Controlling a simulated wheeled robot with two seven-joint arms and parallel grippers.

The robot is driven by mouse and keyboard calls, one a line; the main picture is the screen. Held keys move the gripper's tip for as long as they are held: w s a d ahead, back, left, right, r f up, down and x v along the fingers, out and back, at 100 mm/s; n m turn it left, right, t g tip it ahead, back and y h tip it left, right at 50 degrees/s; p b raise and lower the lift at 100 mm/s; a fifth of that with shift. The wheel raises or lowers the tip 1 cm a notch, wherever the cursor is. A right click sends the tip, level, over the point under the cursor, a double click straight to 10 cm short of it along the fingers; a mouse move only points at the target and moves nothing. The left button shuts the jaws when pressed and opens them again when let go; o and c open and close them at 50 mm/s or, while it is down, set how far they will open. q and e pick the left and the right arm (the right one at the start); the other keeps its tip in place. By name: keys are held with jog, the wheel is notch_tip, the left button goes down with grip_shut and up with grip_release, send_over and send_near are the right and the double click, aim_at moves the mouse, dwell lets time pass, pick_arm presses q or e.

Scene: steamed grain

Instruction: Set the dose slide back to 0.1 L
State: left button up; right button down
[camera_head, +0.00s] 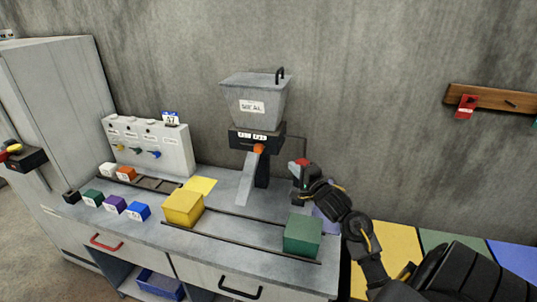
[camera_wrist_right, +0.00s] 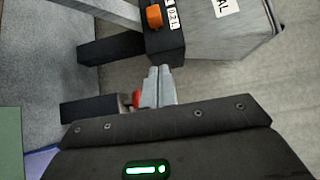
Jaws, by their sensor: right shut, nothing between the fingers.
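The grain dispenser has a grey hopper (camera_head: 256,98) marked as meal or similar, on a black dose block (camera_head: 238,140) with two small labels. The orange dose slide knob (camera_head: 258,148) sits below the right-hand label. In the right wrist view the orange knob (camera_wrist_right: 154,16) is beside the label reading 0.2 L (camera_wrist_right: 173,17). My right gripper (camera_head: 295,168) is to the right of the dispenser, apart from the knob. Its grey fingertips (camera_wrist_right: 160,72) are together and empty in the wrist view.
A grey chute (camera_head: 247,185) slopes down below the block. A yellow box (camera_head: 183,207) and a green box (camera_head: 303,235) stand on the counter's rails. A panel with coloured levers (camera_head: 150,146) stands left. A red-topped part (camera_wrist_right: 137,98) shows behind my fingers.

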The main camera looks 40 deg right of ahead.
jog(key=p, duration=0.3)
send_near(263, 148)
jog(key=w+d, duration=0.2)
jog(key=d, duration=0.1)
jog(key=shift+d+r, duration=0.2)
jog(key=shift+r, duration=0.05)
jog(key=w+a, duration=0.1)
jog(key=w+p, duration=0.1)
jog(key=shift+w+a, duration=0.35)
jog(key=shift+w, duration=0.05)
jog(key=shift+w+a+p, duration=0.3)
jog(key=shift+f, duration=0.15)
